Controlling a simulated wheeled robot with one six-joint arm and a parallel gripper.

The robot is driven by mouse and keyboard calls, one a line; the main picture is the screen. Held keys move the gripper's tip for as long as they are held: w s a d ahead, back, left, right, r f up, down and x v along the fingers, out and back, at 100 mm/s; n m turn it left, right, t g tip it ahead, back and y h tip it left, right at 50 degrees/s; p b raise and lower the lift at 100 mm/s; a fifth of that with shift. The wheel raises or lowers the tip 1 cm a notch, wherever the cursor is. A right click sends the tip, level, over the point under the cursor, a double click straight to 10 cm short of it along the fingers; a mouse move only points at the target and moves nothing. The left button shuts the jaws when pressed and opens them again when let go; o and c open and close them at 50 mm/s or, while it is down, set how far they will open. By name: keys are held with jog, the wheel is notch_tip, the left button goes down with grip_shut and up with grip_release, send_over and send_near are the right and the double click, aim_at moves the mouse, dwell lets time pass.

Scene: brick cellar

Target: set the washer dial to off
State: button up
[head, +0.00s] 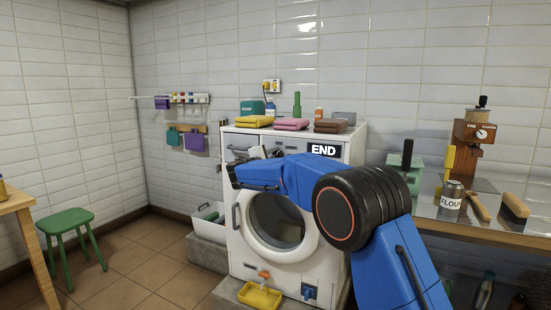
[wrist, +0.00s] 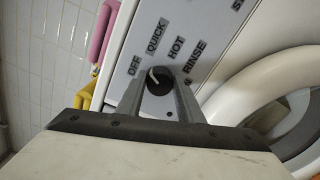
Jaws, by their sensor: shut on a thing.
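The washer (head: 333,152) stands against the back wall, with its round door shut and a display reading END. Its dial (wrist: 158,81) is a small dark knob with a white pointer line on the grey panel in the wrist view. The OFF (wrist: 134,65), QUICK (wrist: 156,37), HOT (wrist: 176,47) and RINSE (wrist: 195,57) labels fan around it. The pointer lies between OFF and QUICK. My gripper (wrist: 160,84) is shut on the dial, one finger on each side. In the head view my blue arm hides the dial.
Folded yellow, pink (head: 291,124) and brown cloths lie on the washer top. A yellow tray (head: 260,297) sits low in front. A bench (head: 485,233) with a flour tin stands at right, a green stool (head: 71,221) at left. The floor between is clear.

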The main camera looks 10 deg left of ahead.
jog(key=n, duration=0.5)
jog(key=shift+a, duration=0.1)
jog(key=shift+f+n, duration=0.1)
jog(key=shift+n, duration=0.2)
dwell(0.4)
jog(key=o, duration=1.1)
jog(key=shift+c, duration=0.2)
jog(key=shift+s+a, duration=0.2)
jog(key=shift+s, duration=0.4)
jog(key=v, duration=1.6)
jog(key=shift+s, duration=0.1)
